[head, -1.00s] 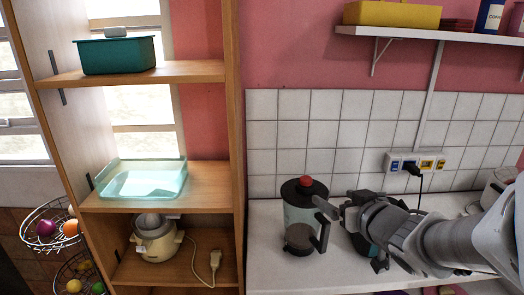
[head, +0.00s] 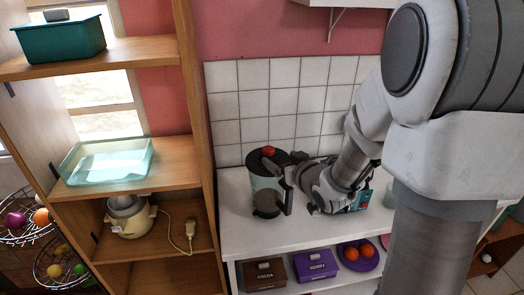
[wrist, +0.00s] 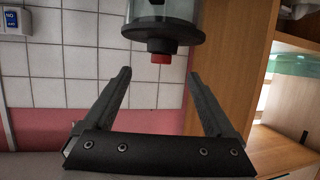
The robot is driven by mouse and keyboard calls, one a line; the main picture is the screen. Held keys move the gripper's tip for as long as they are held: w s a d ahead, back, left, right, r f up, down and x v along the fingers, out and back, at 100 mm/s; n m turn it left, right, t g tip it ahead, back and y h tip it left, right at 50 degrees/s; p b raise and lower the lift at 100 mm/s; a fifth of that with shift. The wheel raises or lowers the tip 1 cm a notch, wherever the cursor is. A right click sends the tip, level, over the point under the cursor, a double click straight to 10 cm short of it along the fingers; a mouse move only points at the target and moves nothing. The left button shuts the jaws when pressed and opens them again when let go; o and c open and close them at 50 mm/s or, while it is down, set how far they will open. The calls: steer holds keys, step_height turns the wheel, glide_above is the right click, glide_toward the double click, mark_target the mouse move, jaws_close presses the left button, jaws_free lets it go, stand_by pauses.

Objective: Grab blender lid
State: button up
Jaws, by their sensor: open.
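The blender (head: 266,192) stands upright on the white counter, a clear jar with a black handle on its right. Its black blender lid (head: 281,158) with a red knob (head: 268,151) sits on top. In the wrist view, which appears upside down, the lid (wrist: 163,36) and red knob (wrist: 161,58) show at the top centre. My gripper (head: 289,174) is just right of the blender, near the handle and lid. In the wrist view my gripper (wrist: 159,74) is open and empty, with the knob between and beyond the fingertips. Contact with the handle cannot be told.
A wooden shelf (head: 190,120) stands left of the counter, holding a teal container (head: 60,40), a glass dish (head: 105,168) and a cream juicer (head: 130,217). Below the counter are a cocoa box (head: 265,272), a purple box (head: 315,265) and a fruit plate (head: 360,268). The tiled wall (head: 285,100) is behind.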

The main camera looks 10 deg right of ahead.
mark_target(271, 152)
steer(key=shift+p+x, duration=0.65)
steer(key=shift+x, duration=4)
steer(key=shift+a+r, duration=0.1)
steer(key=shift+a, duration=0.05)
jaws_close()
